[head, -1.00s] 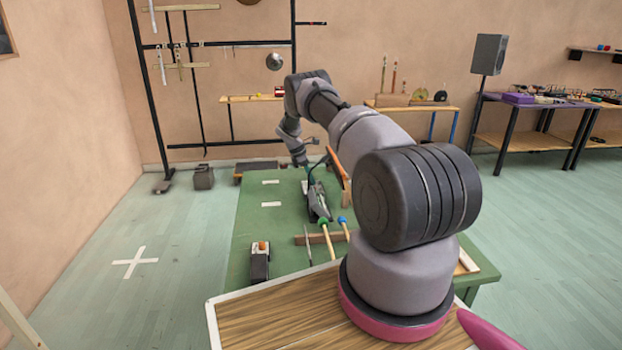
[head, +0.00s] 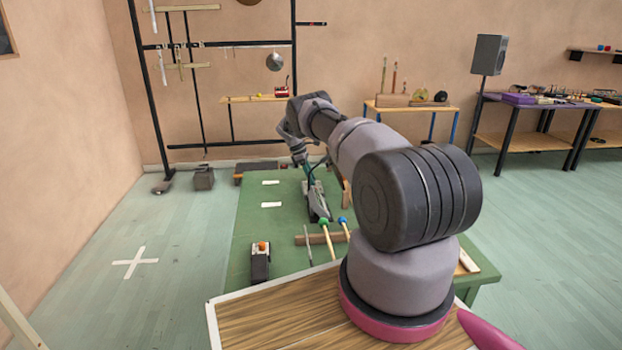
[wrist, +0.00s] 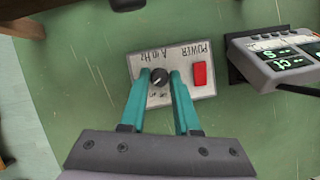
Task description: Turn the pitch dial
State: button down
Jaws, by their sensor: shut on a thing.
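The pitch dial (wrist: 159,77) is a small black knob on a light grey box (wrist: 205,55) labelled "A in Hz" and "POWER", seen upside down in the wrist view. A red power switch (wrist: 199,74) sits to its right on the same panel. My gripper (wrist: 160,77) has its teal fingers on both sides of the dial and is shut on it. In the head view my gripper (head: 306,170) is low over the far part of the green table (head: 265,228). I cannot make out the dial there.
In the head view, mallets with green (head: 324,224) and blue (head: 342,220) heads lie nearer.

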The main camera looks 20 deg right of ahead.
jog(key=shift+a, duration=0.1)
jog(key=c, duration=0.6)
grip_release()
jog(key=shift+c, duration=0.2)
jog(key=v, duration=1)
jog(key=shift+r, duration=0.4)
jog(key=shift+w+a, duration=0.1)
